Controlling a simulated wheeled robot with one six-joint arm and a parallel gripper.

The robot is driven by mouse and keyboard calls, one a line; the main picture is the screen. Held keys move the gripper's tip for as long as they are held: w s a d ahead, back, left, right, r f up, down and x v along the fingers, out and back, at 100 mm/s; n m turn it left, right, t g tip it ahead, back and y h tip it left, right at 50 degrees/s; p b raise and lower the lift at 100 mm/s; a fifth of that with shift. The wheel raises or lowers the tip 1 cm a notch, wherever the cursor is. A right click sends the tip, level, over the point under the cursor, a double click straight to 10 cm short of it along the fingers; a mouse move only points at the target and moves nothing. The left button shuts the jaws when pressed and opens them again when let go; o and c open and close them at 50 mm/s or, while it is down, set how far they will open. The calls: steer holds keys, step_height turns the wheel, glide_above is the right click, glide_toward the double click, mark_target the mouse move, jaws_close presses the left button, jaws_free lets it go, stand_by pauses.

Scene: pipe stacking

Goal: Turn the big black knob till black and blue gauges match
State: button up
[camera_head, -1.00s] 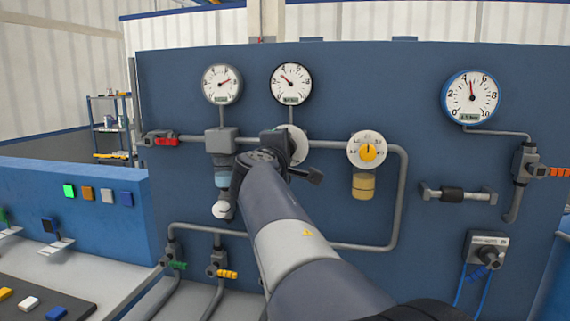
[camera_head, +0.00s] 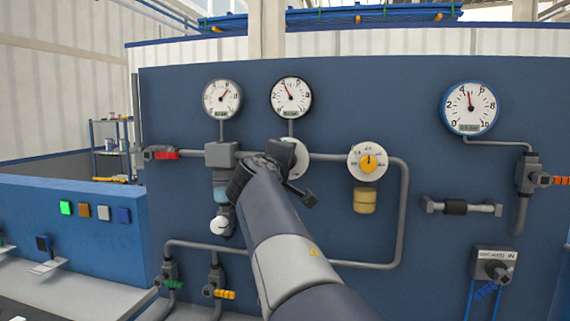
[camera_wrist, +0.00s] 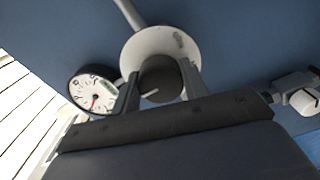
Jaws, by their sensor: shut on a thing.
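The big black knob (camera_wrist: 160,80) sits on a white round dial (camera_wrist: 182,45) in the wrist view. My gripper (camera_wrist: 160,86) is shut on it, one finger on each side. In the head view my gripper (camera_head: 280,160) covers the knob, and only part of the white dial shows. The black gauge (camera_head: 291,97) is above it, its needle pointing up and left. The blue gauge (camera_head: 470,107) is at the right, its needle nearly upright, tipped slightly left. A dark-rimmed gauge (camera_wrist: 95,95) also shows at the left of the wrist view.
A grey-rimmed gauge (camera_head: 222,98) is left of the black gauge. A smaller dial with a yellow knob (camera_head: 368,161) is right of my gripper. Red (camera_head: 162,155) and orange (camera_head: 560,180) valve handles flank the pipes on the blue panel.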

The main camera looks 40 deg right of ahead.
steer(key=o, duration=1)
steer(key=b+v, duration=0.1)
steer(key=v, duration=1)
steer(key=shift+b, duration=0.35)
steer(key=shift+w+d, duration=0.1)
steer(key=shift+d, duration=0.1)
steer(key=p+x, duration=0.1)
steer(key=x, duration=0.9)
steer(key=shift+w+d+p, duration=0.15)
steer(key=shift+w+p, duration=0.1)
steer(key=shift+p, duration=0.15)
